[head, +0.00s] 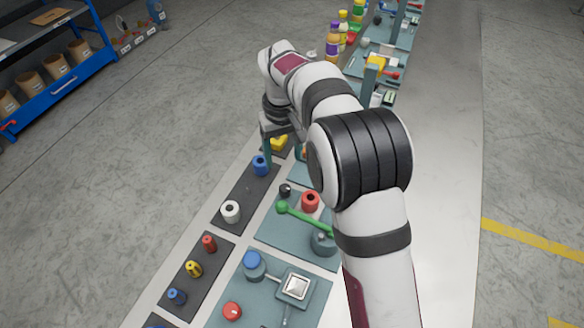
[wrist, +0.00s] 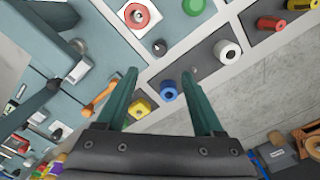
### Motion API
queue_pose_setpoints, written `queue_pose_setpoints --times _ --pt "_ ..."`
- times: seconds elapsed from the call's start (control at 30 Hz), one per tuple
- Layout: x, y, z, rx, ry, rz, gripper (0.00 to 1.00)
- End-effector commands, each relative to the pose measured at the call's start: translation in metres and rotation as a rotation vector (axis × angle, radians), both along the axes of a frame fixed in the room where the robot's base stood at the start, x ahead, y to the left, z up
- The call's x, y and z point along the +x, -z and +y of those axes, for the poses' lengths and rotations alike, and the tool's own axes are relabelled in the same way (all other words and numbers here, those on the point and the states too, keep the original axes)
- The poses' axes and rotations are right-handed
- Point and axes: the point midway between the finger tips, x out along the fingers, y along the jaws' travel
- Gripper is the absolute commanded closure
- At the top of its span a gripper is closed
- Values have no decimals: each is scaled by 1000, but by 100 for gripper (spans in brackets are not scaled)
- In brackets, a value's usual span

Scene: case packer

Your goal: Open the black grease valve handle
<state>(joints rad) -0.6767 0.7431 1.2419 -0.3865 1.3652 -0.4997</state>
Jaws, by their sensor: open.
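A small black knob (head: 285,190) stands at the corner of a teal panel, beside a green lever (head: 305,217). It also shows in the wrist view (wrist: 159,47), just beyond my fingertips. I cannot tell for certain that it is the grease valve handle. My gripper (wrist: 160,75) is open and empty, with its two teal fingers apart above the bench. Between the fingers in the wrist view are a blue knob (wrist: 168,91) and, lower, a yellow knob (wrist: 140,107). In the head view my arm hides part of the panels.
A red ring-shaped knob (head: 310,201) and a white one (head: 230,211) stand near the black knob. An orange handle (wrist: 101,94) lies left of my fingers. Several coloured bottles (head: 340,30) stand at the far end. A blue shelf (head: 60,85) stands at the left, with open floor between.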

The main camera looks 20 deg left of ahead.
Motion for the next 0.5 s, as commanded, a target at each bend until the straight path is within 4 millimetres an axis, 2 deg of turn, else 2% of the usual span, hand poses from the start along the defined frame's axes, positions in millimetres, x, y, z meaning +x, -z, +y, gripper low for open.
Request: queue_pose_setpoints --times 0.1,0.3,0.5 --pt "-1 37 -1 -4 2 6 31" --pt "-1 93 -1 -1 3 3 31" --pt "0 120 -1 1 4 2 31"
